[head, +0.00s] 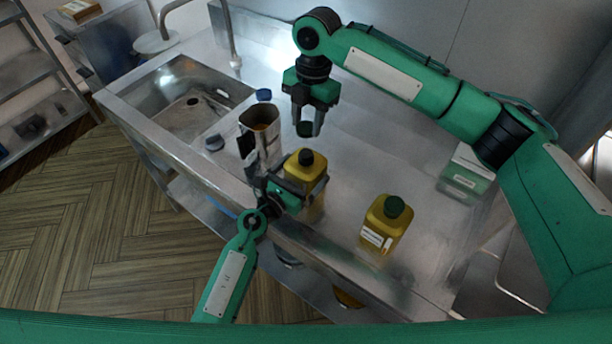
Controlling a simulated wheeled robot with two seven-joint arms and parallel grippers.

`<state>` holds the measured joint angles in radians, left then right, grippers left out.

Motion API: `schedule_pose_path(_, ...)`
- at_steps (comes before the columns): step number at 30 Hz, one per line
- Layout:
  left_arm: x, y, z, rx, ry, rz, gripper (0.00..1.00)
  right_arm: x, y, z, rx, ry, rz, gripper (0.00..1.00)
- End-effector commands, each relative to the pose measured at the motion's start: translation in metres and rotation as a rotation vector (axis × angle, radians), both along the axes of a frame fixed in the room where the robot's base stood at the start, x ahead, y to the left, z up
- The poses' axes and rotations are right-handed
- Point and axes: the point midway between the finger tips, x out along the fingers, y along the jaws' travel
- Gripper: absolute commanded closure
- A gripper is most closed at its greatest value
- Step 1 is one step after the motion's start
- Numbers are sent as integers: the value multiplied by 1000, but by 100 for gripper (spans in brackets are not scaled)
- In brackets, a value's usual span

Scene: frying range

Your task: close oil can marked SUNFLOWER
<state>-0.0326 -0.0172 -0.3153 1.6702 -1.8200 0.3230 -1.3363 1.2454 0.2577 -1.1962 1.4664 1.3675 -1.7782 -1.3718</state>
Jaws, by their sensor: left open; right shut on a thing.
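A yellow oil can (311,170) with a dark top stands on the steel counter, mid-view. Whether that dark top is a cap or an open mouth, I cannot tell. My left gripper (300,192) is open at the near side of this can, which partly hides its fingers. My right gripper (312,123) is shut on a small dark green cap (304,129), held above and behind the can, apart from it. A second yellow can (384,230) with a dark green cap and a white label stands to the right. The label words are too small to read.
A metal jug (262,137) stands left of the first can, with a blue-capped bottle (264,96) behind it. A small dark round thing (214,142) lies near the sink (178,103). A green and white box (466,176) is at the right. The counter between the second can and box is clear.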

Motion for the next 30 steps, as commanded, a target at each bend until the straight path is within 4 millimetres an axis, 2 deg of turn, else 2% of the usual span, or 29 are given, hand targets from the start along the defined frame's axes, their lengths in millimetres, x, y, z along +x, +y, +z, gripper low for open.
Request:
schedule_pose_path(6,14,-10,0,-1,0,0,0,0,0,0,0,0,0,82)
schedule_pose_path(15,15,-11,0,0,0,0,0,0,0,0,0,0,0,82)
schedule_pose_path(17,15,-11,0,0,0,0,8,0,0,0,0,0,0,82)
schedule_pose_path(24,15,-11,0,0,0,0,55,0,0,0,0,0,0,82)
schedule_pose_path(30,15,-11,0,0,0,0,56,0,0,-10,-1,2,-1,82)
